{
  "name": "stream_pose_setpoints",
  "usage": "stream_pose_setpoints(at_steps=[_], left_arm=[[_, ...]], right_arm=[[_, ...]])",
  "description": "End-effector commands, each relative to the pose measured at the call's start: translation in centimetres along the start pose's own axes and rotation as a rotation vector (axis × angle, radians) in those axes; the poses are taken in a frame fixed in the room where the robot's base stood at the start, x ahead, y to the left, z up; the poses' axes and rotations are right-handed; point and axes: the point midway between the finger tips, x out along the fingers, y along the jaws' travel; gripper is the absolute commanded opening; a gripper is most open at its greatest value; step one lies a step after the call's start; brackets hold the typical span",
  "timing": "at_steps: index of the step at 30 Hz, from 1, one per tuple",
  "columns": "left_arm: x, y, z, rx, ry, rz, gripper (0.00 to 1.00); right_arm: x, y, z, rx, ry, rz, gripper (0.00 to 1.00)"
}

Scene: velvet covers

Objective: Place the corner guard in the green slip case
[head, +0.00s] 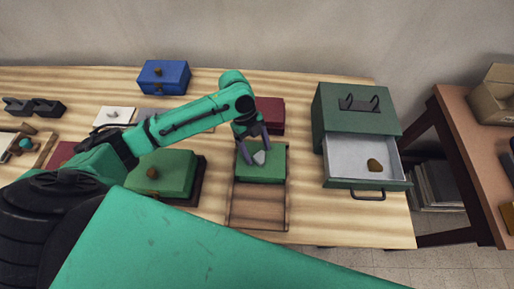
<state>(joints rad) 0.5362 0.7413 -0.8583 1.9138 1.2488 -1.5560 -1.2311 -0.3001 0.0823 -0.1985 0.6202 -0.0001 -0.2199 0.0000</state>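A green box (262,174) sits near the middle of the table, at the back of a brown wooden tray (258,211); it may be the green slip case. A small pale grey piece (259,158) shows at its top, perhaps the corner guard. My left gripper (256,153) is over this box, with its fingers apart on either side of the grey piece. I cannot tell whether they touch it. Another green box (172,169) with a brown knob stands to the left, partly behind my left arm. My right gripper is not in view.
A green cabinet (357,111) stands at right with its drawer (345,163) open and a brown lump (375,165) inside. A dark red box (270,113) and a blue box (164,78) stand farther back. Dark holders (47,108) lie far left. Bare table shows front right.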

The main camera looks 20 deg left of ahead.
Motion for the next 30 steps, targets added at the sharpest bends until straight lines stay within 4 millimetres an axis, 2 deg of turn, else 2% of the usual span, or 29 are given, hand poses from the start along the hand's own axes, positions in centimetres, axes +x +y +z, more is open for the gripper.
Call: stream_pose_setpoints(at_steps=[5, 8, 18, 21, 24, 30], left_arm=[[-0.2, 0.0, 0.0, 0.000, -0.001, -0.001, 0.78], [-1.3, -0.1, 0.1, -0.002, -0.002, -0.002, 0.78], [-9.9, -0.1, 0.1, 0.000, -0.003, -0.004, 0.78], [-11.4, -0.1, 0.1, -0.001, -0.001, -0.002, 0.78], [-12.1, 0.0, 0.0, -0.001, 0.000, 0.000, 0.78], [-12.1, 0.0, 0.0, -0.001, 0.001, 0.000, 0.78]], right_arm=[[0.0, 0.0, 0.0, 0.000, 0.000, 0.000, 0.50], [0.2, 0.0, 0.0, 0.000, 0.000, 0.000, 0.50], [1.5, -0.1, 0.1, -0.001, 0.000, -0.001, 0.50], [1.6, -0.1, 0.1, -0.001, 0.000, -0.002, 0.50], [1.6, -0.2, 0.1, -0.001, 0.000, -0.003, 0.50], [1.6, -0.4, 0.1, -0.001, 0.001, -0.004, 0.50]])
